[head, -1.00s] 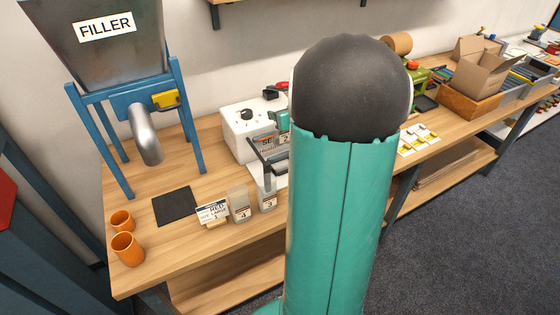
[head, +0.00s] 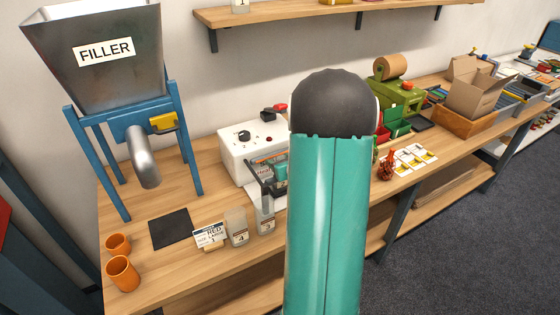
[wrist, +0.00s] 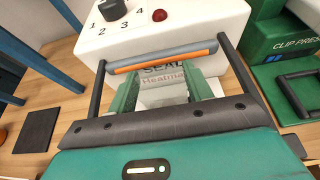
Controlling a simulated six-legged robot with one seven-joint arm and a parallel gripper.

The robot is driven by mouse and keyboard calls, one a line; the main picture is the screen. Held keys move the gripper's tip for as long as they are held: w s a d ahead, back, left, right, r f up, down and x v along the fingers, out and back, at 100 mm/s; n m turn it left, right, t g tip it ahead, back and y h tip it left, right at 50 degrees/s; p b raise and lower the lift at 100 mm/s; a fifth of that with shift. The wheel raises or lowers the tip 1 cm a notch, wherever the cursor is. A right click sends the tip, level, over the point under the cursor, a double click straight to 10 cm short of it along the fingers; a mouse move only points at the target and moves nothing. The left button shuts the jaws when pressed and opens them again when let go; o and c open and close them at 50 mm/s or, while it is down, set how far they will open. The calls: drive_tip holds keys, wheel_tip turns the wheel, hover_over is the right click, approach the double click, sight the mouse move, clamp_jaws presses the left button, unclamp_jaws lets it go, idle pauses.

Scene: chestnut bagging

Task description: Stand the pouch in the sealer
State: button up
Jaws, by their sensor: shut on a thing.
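The sealer is a white box (head: 250,150) with a dial, at the middle of the bench. In the wrist view its white top (wrist: 170,25) fills the upper middle, with a raised grey and orange bar on black side arms (wrist: 165,57). My gripper (wrist: 162,92) is in front of the sealer, its green fingers below the bar in the picture. It is shut on a pale, see-through piece between them, which looks like the pouch (wrist: 160,98). The pouch's lower part is hidden, so I cannot tell whether it touches the sealer. My arm hides part of the head view.
Clear packs numbered 4 (head: 238,230) and 3 (head: 266,215) stand by a card (head: 209,235) at the bench front. The filler (head: 105,60) and orange cups (head: 123,273) are left. A green clip press (wrist: 280,40) is right of the sealer.

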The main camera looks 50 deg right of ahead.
drive_tip(key=shift+f, duration=0.15)
drive_tip(key=o, duration=1.3)
drive_tip(key=shift+c, duration=0.2)
